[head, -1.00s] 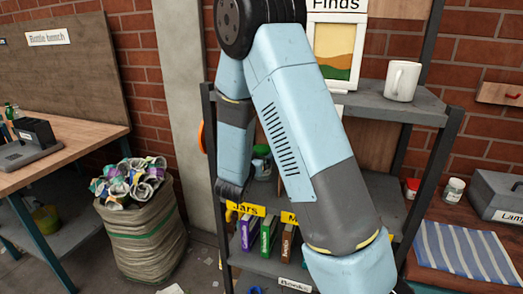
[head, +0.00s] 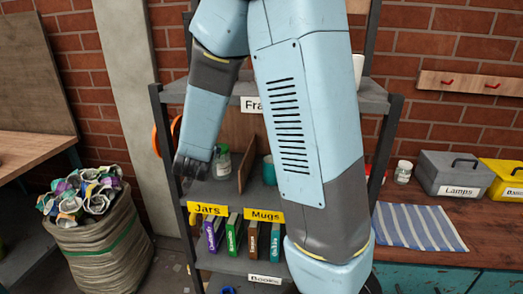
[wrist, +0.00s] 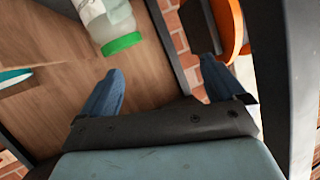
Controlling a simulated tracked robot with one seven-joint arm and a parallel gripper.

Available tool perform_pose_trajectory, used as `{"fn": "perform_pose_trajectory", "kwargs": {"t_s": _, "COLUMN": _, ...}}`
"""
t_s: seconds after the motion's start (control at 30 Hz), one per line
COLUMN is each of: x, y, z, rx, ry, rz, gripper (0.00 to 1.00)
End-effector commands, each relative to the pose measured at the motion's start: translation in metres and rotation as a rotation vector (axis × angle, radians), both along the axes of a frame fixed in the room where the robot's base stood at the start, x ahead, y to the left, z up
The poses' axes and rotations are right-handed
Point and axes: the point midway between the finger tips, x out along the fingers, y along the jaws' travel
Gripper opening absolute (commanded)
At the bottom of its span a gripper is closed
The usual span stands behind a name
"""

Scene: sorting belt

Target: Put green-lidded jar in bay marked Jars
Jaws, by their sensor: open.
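The green-lidded jar (head: 221,162) stands upright on the middle shelf, in the bay above the yellow Jars label (head: 208,209). It is clear glass with pale contents low down. The wrist view shows the jar (wrist: 111,22) inverted in the picture, cut off by the top edge, with its green lid toward my gripper. My gripper (wrist: 166,84) is open and empty, its fingers apart from the jar. In the head view my gripper (head: 186,170) is left of the jar, near the shelf's left post.
A wooden divider (head: 247,162) separates the jar from a teal mug (head: 268,172) above the Mugs label (head: 264,215). Books stand below. An orange object (head: 160,140) is by the left post. A stuffed sack (head: 100,250) stands left on the floor; a workbench (head: 440,250) is right.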

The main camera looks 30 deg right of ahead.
Motion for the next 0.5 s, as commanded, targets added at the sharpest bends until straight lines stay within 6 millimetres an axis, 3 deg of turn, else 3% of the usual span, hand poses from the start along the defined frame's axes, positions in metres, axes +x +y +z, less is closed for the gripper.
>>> {"fn": "perform_pose_trajectory", "kwargs": {"t_s": 0.27, "x": -0.028, "y": 0.01, "z": 0.05, "rx": 0.114, "ry": 0.118, "rz": 0.209, "gripper": 0.96}}
{"fn": "perform_pose_trajectory", "kwargs": {"t_s": 0.5, "x": -0.078, "y": 0.011, "z": 0.085, "rx": 0.13, "ry": 0.252, "rz": 0.369, "gripper": 0.96}}
